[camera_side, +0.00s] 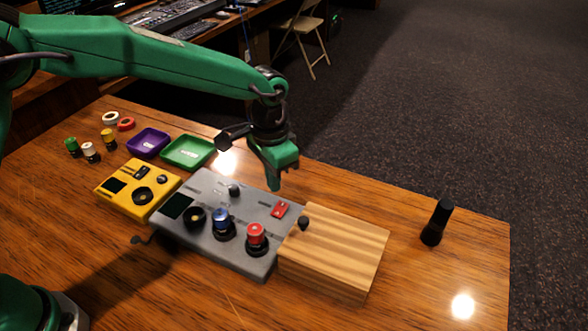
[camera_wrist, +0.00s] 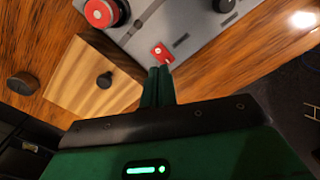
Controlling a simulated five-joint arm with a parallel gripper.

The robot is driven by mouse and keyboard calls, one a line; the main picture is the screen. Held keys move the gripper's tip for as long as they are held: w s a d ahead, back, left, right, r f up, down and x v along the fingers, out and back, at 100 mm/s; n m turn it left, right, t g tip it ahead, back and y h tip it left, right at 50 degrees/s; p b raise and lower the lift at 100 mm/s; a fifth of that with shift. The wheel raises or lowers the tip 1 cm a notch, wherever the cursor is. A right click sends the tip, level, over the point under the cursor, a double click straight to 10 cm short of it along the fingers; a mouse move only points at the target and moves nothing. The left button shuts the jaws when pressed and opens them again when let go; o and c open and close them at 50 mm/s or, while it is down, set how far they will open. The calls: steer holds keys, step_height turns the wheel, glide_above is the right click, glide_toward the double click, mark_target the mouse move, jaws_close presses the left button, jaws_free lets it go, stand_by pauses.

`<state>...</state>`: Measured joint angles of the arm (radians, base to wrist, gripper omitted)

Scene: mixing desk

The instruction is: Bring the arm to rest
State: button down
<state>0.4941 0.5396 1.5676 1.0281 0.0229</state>
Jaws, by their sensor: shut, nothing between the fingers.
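My green arm reaches in from the left in the side view. My gripper (camera_side: 274,186) points down above the far right part of the grey mixing panel (camera_side: 185,225), apart from it. Its fingers are together and hold nothing. In the wrist view, the two green fingers of my gripper (camera_wrist: 159,70) lie side by side, with their tips near a red switch (camera_wrist: 162,53) on the panel. That red switch also shows in the side view (camera_side: 280,209).
The panel carries a blue knob (camera_side: 221,218) and a red knob (camera_side: 257,234). A wooden block (camera_side: 345,245) adjoins it. A yellow box (camera_side: 125,185), a purple tray (camera_side: 134,149) and a green tray (camera_side: 171,163) stand left. A black cylinder (camera_side: 438,218) stands right, with clear table around it.

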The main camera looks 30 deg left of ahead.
steer(key=s+a+r+n+t, duration=0.1)
steer(key=s+a+r+n, duration=0.1)
steer(key=s+a+r, duration=0.35)
steer(key=s+a+r+n+t, duration=0.1)
steer(key=s+a+r+t, duration=0.15)
steer(key=a+r, duration=0.55)
steer(key=s+a+n+t, duration=0.2)
steer(key=s+a+n, duration=0.1)
steer(key=s+a, duration=0.7)
steer(key=shift+s+a+f, duration=0.15)
steer(key=shift+s+a, duration=0.15)
steer(key=shift+s, duration=1.85)
